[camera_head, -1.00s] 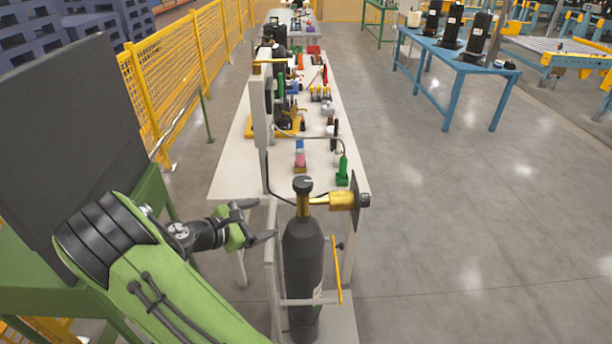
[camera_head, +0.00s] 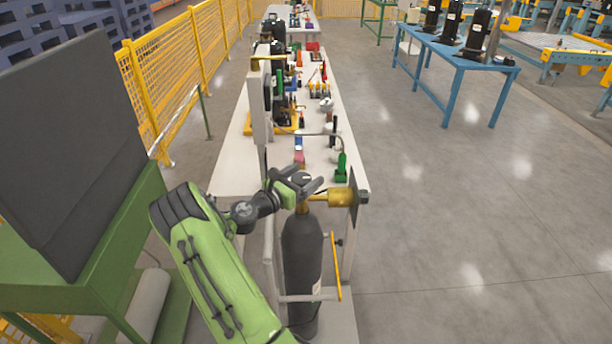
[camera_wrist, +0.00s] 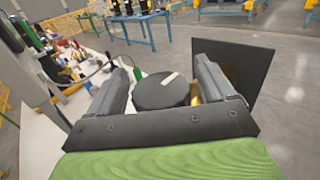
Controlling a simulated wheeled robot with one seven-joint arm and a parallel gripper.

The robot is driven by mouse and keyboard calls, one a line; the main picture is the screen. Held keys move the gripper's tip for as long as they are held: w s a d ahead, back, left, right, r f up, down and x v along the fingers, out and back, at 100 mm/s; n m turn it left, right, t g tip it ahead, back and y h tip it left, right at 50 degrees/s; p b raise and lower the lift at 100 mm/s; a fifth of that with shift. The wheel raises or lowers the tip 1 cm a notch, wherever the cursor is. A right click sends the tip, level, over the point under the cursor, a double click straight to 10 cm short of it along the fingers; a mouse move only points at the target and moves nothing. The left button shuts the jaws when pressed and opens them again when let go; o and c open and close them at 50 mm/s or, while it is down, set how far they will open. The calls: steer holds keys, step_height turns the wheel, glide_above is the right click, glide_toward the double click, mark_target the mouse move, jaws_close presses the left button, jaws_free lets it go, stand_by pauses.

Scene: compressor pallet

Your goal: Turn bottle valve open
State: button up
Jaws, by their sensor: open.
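The dark grey gas bottle (camera_head: 302,258) stands upright in a stand at the near end of the long table. Its black round valve knob (camera_wrist: 162,91) has a white mark on top and shows between my fingers in the wrist view. In the head view my gripper (camera_head: 314,185) is at the top of the bottle and hides most of the knob. The fingers are open, one on each side of the knob; I cannot tell if they touch it. The brass fitting (camera_head: 340,198) extends right from the bottle neck and ends in a dark square plate (camera_head: 360,192).
The white table (camera_head: 235,175) behind carries several tools and parts, including a green bottle-shaped part (camera_head: 341,168). A yellow bar (camera_head: 336,265) is beside the bottle. A dark panel (camera_head: 70,150) stands at left.

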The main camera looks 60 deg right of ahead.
steer(key=shift+s+d, duration=0.15)
steer(key=shift+d, duration=0.35)
steer(key=c, duration=1)
steer(key=shift+o, duration=0.2)
